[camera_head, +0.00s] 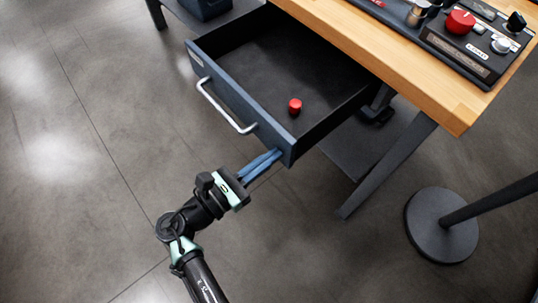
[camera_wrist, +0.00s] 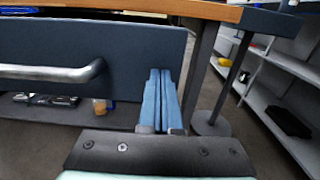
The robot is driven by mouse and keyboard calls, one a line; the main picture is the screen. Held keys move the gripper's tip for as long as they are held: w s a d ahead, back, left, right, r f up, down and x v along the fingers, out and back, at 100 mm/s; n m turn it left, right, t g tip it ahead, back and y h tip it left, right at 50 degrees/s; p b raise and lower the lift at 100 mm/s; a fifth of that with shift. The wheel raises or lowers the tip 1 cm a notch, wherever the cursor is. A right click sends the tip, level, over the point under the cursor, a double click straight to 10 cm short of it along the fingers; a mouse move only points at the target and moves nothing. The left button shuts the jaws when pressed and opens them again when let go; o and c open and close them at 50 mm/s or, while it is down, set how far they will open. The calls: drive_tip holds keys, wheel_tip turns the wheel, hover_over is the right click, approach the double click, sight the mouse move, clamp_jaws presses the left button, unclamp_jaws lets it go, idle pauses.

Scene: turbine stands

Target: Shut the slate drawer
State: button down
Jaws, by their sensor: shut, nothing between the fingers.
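The slate drawer (camera_head: 262,122) stands pulled well out from under the wooden workbench (camera_head: 405,58). Its front panel has a silver bar handle (camera_head: 222,108), and a small red cylinder (camera_head: 295,106) lies inside. My gripper (camera_head: 279,152) has its blue fingers shut together and empty. The fingertips are at the right end of the drawer's front panel, to the right of the handle; I cannot tell whether they touch it. In the wrist view the fingers (camera_wrist: 158,95) point at the right part of the front panel (camera_wrist: 125,45), with the handle (camera_wrist: 60,72) at left.
On the workbench sits a dark control panel with a red knob (camera_head: 460,21). A slanted bench leg (camera_head: 390,165) and a round black base with a pole (camera_head: 440,224) stand at right. In the wrist view, grey shelves (camera_wrist: 285,125) are at right. Floor at left is clear.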

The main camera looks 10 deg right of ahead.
drive_tip(key=b, duration=0.5)
approach(357, 91)
drive_tip(key=d+r, duration=0.2)
drive_tip(key=d, duration=0.1)
drive_tip(key=d+r, duration=0.2)
drive_tip(key=shift+w+r, duration=0.1)
drive_tip(key=shift+w, duration=0.2)
drive_tip(key=shift+w+d+r, duration=0.1)
drive_tip(key=shift+w+d, duration=0.15)
drive_tip(key=shift+d, duration=0.05)
drive_tip(key=shift+d+r, duration=0.1)
drive_tip(key=shift+r, duration=0.2)
